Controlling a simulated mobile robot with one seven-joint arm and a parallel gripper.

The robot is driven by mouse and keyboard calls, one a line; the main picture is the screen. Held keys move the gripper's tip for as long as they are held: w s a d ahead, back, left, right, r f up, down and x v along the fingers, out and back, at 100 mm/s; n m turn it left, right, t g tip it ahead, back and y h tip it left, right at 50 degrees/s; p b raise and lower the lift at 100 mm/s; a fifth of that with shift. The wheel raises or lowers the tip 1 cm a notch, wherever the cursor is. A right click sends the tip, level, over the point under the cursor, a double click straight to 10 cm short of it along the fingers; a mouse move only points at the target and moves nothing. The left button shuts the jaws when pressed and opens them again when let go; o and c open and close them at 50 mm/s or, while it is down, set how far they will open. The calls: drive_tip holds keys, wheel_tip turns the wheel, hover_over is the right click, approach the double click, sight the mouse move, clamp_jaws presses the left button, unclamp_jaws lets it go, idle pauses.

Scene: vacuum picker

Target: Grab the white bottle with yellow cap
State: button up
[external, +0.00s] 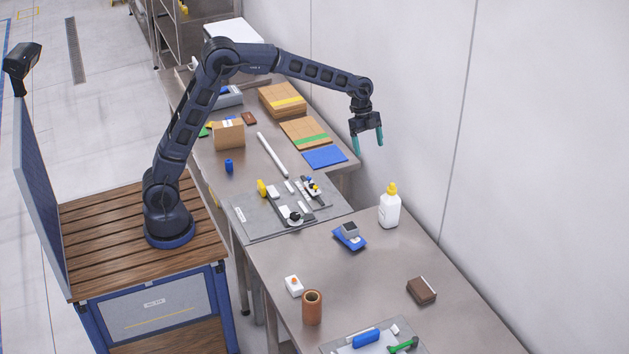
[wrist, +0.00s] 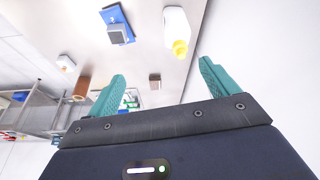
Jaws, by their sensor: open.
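The white bottle with yellow cap (external: 390,209) stands upright on the metal table, near the back wall, in the external view. It also shows in the wrist view (wrist: 175,27), ahead of the fingers, nearer the right one. Its yellow cap is (external: 392,188) at the top. My gripper (external: 367,143) has teal fingers spread apart with nothing between them. It hangs in the air above and behind the bottle, up and left of it in the external view. In the wrist view the finger pair (wrist: 164,78) is open, and the bottle is apart from both fingers.
A blue device with a grey top (external: 349,236) lies left of the bottle. A grey fixture plate (external: 252,225) with small parts is further left. A brown block (external: 421,291) and a copper-coloured cylinder (external: 312,308) stand nearer the front. The wall (external: 520,180) runs close behind the bottle.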

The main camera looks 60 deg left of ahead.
sight(392, 193)
drive_tip(key=w+d+f+m, duration=0.1)
drive_tip(key=w+d+f, duration=0.1)
drive_tip(key=f, duration=0.2)
drive_tip(key=w+d+f+m, duration=0.1)
drive_tip(key=w+d+f, duration=0.1)
drive_tip(key=f, duration=0.3)
drive_tip(key=w+d+f+m, duration=0.1)
drive_tip(key=w+d+f, duration=0.1)
drive_tip(key=d+f, duration=0.1)
drive_tip(key=shift+w+d+f+g, duration=0.1)
drive_tip(key=shift+w+f+g, duration=0.2)
drive_tip(key=shift+f, duration=0.5)
drive_tip(key=shift+s+x, duration=0.2)
drive_tip(key=shift+x, duration=1.1)
drive_tip(key=shift+s+x, duration=0.15)
drive_tip(key=shift+x, duration=1.2)
drive_tip(key=shift+d+r+h, duration=0.1)
drive_tip(key=shift+h, duration=0.2)
drive_tip(key=c, duration=1.8)
